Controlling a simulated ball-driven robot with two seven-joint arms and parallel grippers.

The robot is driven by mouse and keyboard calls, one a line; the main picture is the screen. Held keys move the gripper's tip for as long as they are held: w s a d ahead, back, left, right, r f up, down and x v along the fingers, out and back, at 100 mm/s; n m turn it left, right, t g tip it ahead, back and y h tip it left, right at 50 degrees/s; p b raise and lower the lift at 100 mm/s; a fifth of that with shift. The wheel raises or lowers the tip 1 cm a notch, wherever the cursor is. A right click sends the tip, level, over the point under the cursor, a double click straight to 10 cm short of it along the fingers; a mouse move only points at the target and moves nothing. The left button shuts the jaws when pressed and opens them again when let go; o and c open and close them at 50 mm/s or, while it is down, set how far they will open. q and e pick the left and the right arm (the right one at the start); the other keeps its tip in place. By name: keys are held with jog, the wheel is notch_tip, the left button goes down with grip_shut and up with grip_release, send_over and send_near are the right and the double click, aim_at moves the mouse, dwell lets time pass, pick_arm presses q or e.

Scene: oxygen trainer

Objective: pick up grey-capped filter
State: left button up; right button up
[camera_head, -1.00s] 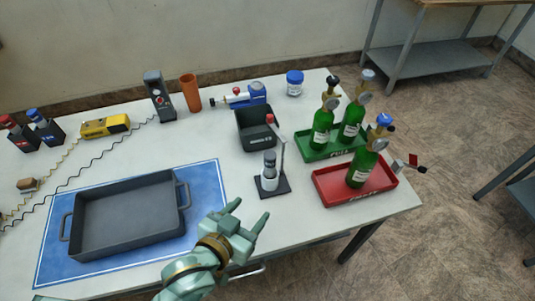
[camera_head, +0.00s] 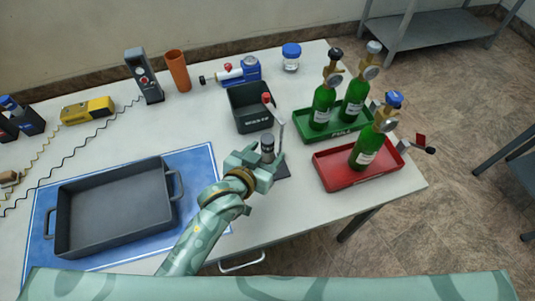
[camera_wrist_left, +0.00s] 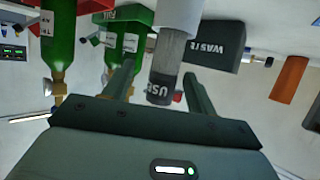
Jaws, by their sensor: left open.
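In the left wrist view, the filter (camera_wrist_left: 168,75) has a grey cap marked with partly readable lettering and sits between the open fingers of my left gripper (camera_wrist_left: 160,72). No firm contact shows. The hand hides the filter's lower part in the head view. My right gripper is not in view.
A black waste bin (camera_head: 250,112) stands behind the filter. To the right are a green tray (camera_head: 343,132) and a red tray (camera_head: 375,173) with green bottles. A dark grey tray (camera_head: 115,205) lies on a blue mat (camera_head: 207,165) at left.

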pick_arm(q)
jog(key=x, duration=0.2)
jog(key=b+x, duration=0.1)
jog(key=x, duration=0.1)
jog(key=shift+w, duration=0.5)
jog(key=shift+r, duration=0.1)
jog(key=c, duration=1.1)
